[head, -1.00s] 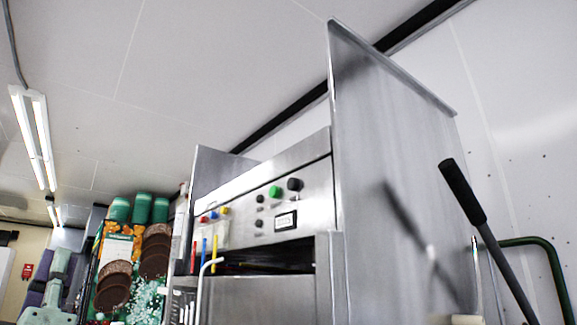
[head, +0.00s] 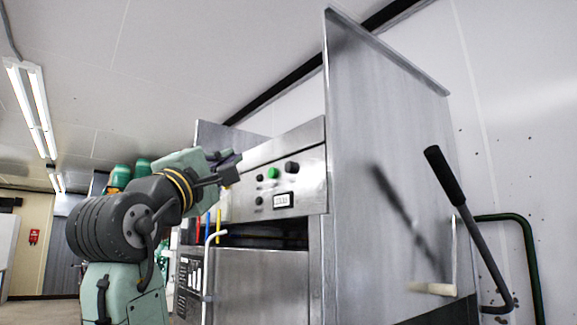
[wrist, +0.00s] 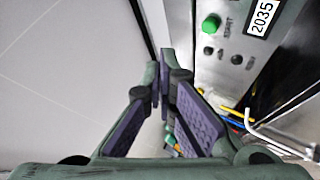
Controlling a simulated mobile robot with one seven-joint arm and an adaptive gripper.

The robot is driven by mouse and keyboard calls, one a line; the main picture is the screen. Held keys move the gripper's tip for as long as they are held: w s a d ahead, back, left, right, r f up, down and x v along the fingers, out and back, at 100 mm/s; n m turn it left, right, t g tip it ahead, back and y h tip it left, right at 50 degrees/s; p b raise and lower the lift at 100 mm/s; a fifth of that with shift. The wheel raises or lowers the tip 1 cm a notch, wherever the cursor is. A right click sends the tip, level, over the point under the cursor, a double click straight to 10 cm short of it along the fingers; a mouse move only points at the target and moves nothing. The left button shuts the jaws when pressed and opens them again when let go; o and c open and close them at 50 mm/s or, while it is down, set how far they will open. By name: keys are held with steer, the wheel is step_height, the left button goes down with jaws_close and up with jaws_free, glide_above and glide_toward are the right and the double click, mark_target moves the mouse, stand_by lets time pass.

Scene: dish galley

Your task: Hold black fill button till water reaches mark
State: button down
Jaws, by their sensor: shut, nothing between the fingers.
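The steel control panel (head: 310,190) carries a large black button (head: 292,167) at the right of a green button (head: 272,173). Two small black buttons, an upper one (head: 259,178) and a lower one (head: 259,201), sit to the left. A digital display (head: 284,200) is below. In the wrist view I see the green button (wrist: 211,24) marked START, the display (wrist: 262,17) reading 2035 and the two small black buttons. I cannot read which black one is fill. My gripper (head: 238,161) is shut and empty, left of the buttons; its purple-padded fingers (wrist: 164,82) touch none. No water or mark shows.
A tall steel side panel (head: 390,150) stands right of the controls, with a black-gripped lever (head: 446,176) and green pipe (head: 530,260) beyond. A bent white rod (head: 207,265) and coloured handles (head: 207,226) are below my gripper. The space before the buttons looks clear.

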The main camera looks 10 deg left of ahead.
steer(key=w+d, duration=0.5)
steer(key=w, duration=0.2)
steer(key=shift+d, duration=0.2)
steer(key=shift+d, duration=0.1)
stand_by(1.5)
steer(key=shift+w+d, duration=0.15)
steer(key=shift+w, duration=0.15)
steer(key=shift+w+d, duration=0.35)
stand_by(2.1)
steer(key=shift+s+a, duration=0.1)
stand_by(1.6)
steer(key=shift+s+a, duration=0.5)
steer(key=shift+s, duration=0.1)
steer(key=shift+s+a, duration=0.75)
steer(key=shift+s, duration=0.25)
steer(key=shift+s+a, duration=0.75)
steer(key=shift+s, duration=0.25)
